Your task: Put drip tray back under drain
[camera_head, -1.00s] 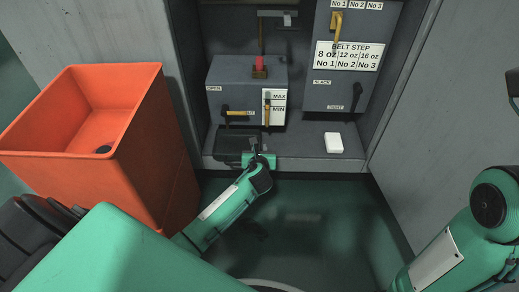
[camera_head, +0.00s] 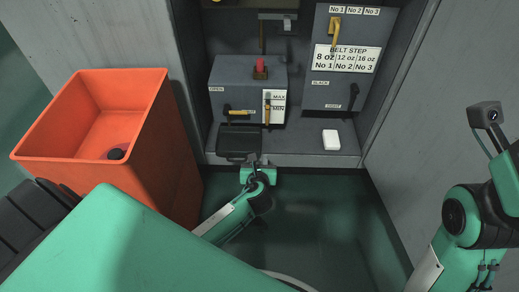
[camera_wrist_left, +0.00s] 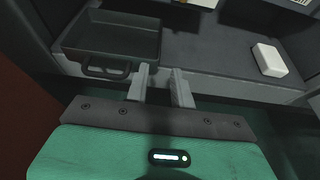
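The dark drip tray (camera_head: 240,141) lies on the grey ledge at the left, in front of and below the grey box with the yellow-handled valve. In the left wrist view the shallow tray (camera_wrist_left: 112,38) sits level, with its handle (camera_wrist_left: 106,70) toward me. My left gripper (camera_head: 250,163) is just in front of the tray's front edge. In the left wrist view its two fingers (camera_wrist_left: 161,86) stand apart with nothing between them, to the right of the handle. The drain outlet itself cannot be made out. My right arm is at the right edge; its fingers are out of view.
A white block (camera_head: 331,140) lies on the ledge to the right. A large orange bin (camera_head: 150,150) stands at the left, close to my left arm, with a small dark item inside. The grey box (camera_head: 228,78) has levers on its front. The green floor before the ledge is clear.

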